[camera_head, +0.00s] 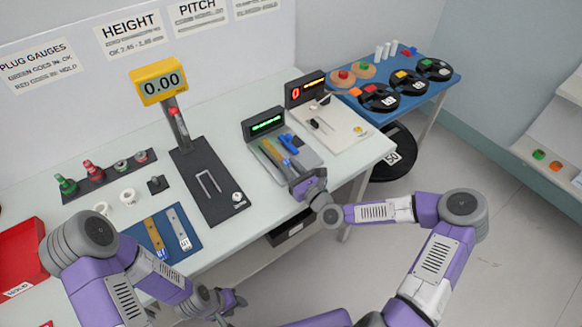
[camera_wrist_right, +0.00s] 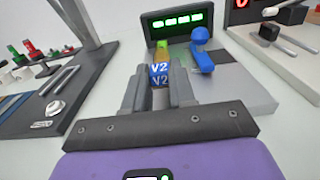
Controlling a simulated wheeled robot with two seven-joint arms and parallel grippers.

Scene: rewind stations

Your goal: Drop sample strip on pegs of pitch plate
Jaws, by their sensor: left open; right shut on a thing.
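The sample strip, brass with a blue V2 end label, is held between the fingers of my right gripper (camera_wrist_right: 159,88); its label (camera_wrist_right: 159,75) shows in the right wrist view. The strip (camera_head: 269,153) lies over the grey pitch plate (camera_head: 309,157), along its left part, below a green-lit display. I cannot tell whether it rests on the plate or is just above it. The pegs are hidden. A blue lever (camera_wrist_right: 202,52) stands on the plate right of the strip. My right gripper also shows in the head view (camera_head: 296,176). My left gripper (camera_head: 232,302) is open and empty at the bottom, off the table's front.
A black height gauge (camera_head: 212,187) with a yellow 0.00 display stands left of the plate. A light station (camera_head: 335,125) with a red display is to its right. A blue mat (camera_head: 160,240) holds a brass and a silver strip. A red tray (camera_head: 22,262) is far left.

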